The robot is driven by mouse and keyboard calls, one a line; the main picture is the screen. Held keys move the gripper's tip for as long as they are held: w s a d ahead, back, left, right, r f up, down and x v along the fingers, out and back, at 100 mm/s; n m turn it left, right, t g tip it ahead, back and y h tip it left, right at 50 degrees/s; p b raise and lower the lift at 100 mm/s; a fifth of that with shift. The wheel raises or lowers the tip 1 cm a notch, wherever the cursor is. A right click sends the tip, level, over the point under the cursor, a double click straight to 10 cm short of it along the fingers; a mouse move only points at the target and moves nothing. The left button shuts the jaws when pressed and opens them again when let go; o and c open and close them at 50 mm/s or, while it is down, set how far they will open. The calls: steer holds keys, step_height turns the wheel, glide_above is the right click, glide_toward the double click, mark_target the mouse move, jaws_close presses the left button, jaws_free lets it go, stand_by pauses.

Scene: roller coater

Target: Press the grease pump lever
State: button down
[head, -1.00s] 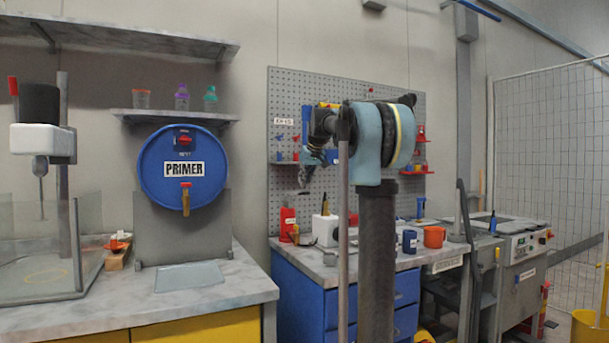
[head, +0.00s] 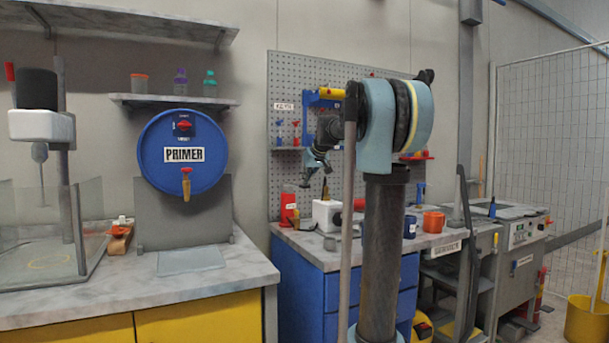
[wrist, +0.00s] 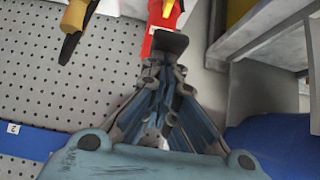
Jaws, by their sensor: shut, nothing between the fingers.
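My gripper (head: 306,184) is shut and empty, pointing down in front of the pegboard, over the back of the blue-fronted bench. In the head view a red upright object (head: 288,207) stands on the bench just below and left of it. In the wrist view the closed fingertips (wrist: 168,44) overlap the lower end of a red object with a yellow part (wrist: 163,28). I cannot tell whether they touch. No grease pump lever can be told apart with certainty; the fingers hide part of the red object.
A white box (head: 325,213) stands right of the red object, with an orange mug (head: 433,221) further along. A pegboard (head: 290,75) rises behind. A yellow-handled tool (wrist: 74,20) is near the fingers in the wrist view.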

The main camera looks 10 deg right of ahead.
steer(key=f, duration=0.1)
steer(key=t, duration=0.1)
steer(key=f, duration=0.1)
steer(key=shift+s+f, duration=0.25)
steer(key=shift+f, duration=0.1)
steer(key=shift+s+d+f+t+y, duration=0.1)
steer(key=shift+s+f+t+y, duration=0.05)
steer(key=shift+f+t+y, duration=0.2)
step_height(320, 180, up, 4)
steer(key=shift+s+r, duration=0.15)
steer(key=v, duration=1)
steer(key=shift+r, duration=0.25)
